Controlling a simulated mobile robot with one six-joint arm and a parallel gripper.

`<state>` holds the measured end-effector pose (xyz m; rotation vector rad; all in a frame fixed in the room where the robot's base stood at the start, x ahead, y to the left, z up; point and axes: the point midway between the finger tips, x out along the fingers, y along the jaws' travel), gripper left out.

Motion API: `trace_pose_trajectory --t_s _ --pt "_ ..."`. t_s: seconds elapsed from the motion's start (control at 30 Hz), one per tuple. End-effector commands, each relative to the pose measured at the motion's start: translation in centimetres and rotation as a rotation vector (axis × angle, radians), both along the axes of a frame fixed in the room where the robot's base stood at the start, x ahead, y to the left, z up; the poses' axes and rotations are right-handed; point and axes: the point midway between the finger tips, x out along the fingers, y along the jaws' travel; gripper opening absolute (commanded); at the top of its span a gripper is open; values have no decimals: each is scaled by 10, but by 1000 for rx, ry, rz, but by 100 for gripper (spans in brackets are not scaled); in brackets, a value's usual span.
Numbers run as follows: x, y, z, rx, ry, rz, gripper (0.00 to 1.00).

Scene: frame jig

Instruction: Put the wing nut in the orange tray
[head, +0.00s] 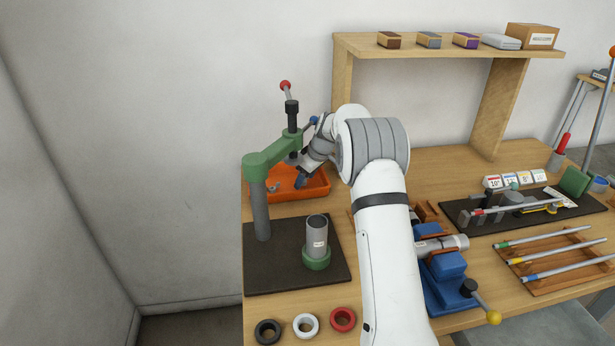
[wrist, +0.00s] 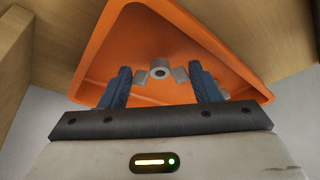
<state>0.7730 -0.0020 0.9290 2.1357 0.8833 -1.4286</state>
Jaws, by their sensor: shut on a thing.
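The wing nut (wrist: 160,69) is grey, with a round hub and two wings. In the wrist view it sits between the blue fingertips of my gripper (wrist: 160,76), which is shut on it. The orange tray (wrist: 258,82) fills the view behind it. In the head view the tray (head: 318,186) lies at the back left of the bench, partly behind the green press. My gripper (head: 300,182) is over the tray there, and the wing nut cannot be made out in it. The height above the tray floor is hard to tell.
The green press (head: 259,205) stands just in front of the tray, with a grey tube (head: 317,232) in a green ring beside it. A wooden shelf (head: 445,47) rises behind my arm. A blue vise (head: 450,285) and three rings are nearer the front.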

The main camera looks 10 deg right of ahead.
Motion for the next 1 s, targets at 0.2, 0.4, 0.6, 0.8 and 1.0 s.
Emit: trace_pose_trajectory --t_s 0.2,0.4,0.6,0.8,1.0 --pt "0 0 -3 0 0 0 31" --pt "0 1 -7 0 0 1 31" --pt "0 1 -12 0 0 1 31" --pt "0 1 -11 0 0 2 68" --pt "0 2 -11 0 0 2 82"
